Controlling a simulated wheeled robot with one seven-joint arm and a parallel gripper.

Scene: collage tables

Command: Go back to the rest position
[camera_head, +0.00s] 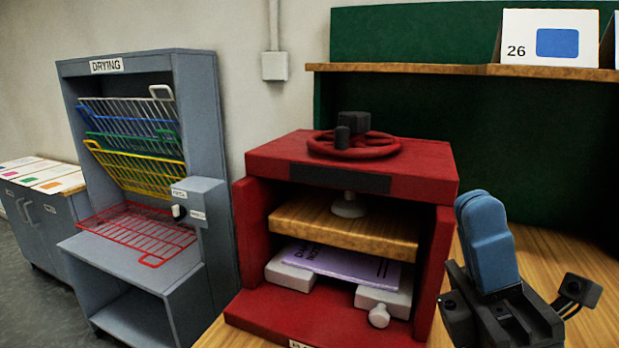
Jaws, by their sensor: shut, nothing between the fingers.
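My gripper (480,208) is at the lower right, in front of the wooden table. Its blue fingers are together, point up and away, and hold nothing. Its black body is below them, partly cut off by the bottom edge of the picture. The fingers are just right of the red press (270,160) and look apart from it, though the depth between them is hard to judge.
The grey drying rack (215,120) stands left. A shelf (420,69) with a card marked 26 (520,25) is behind. Bare tabletop (560,255) lies right.

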